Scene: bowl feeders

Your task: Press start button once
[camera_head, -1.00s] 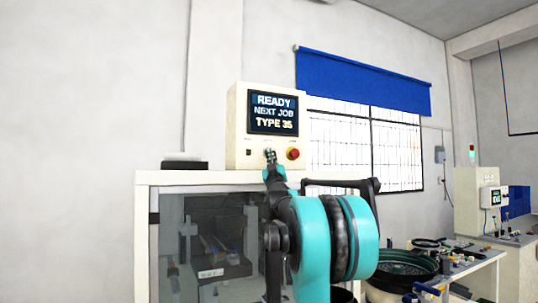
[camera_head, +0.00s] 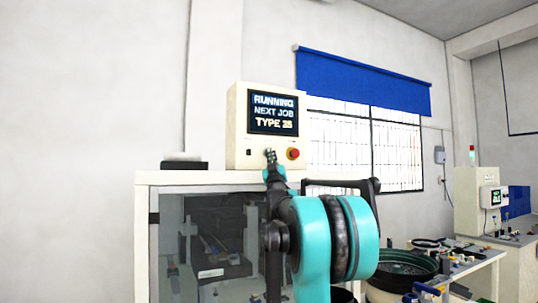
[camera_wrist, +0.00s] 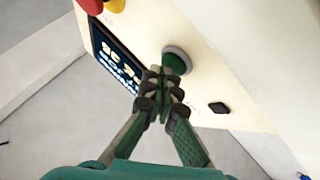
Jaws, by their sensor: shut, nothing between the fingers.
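The control box (camera_head: 238,130) stands on top of the machine cabinet. In the wrist view, a round green button (camera_wrist: 177,61) with a pale ring sits on the box's face, just beyond my fingertips. My gripper (camera_wrist: 161,78) is shut and empty, its tips together beside the button's edge; I cannot tell whether they touch it. In the head view my gripper (camera_head: 270,157) is in front of the panel's lower middle and hides the green button.
A red mushroom button (camera_head: 293,153) on a yellow base is close to the right of my gripper. A small black switch (camera_wrist: 219,107) is on the other side of the green button. The cabinet top edge (camera_head: 200,178) runs below. A bowl feeder (camera_head: 403,266) stands at right.

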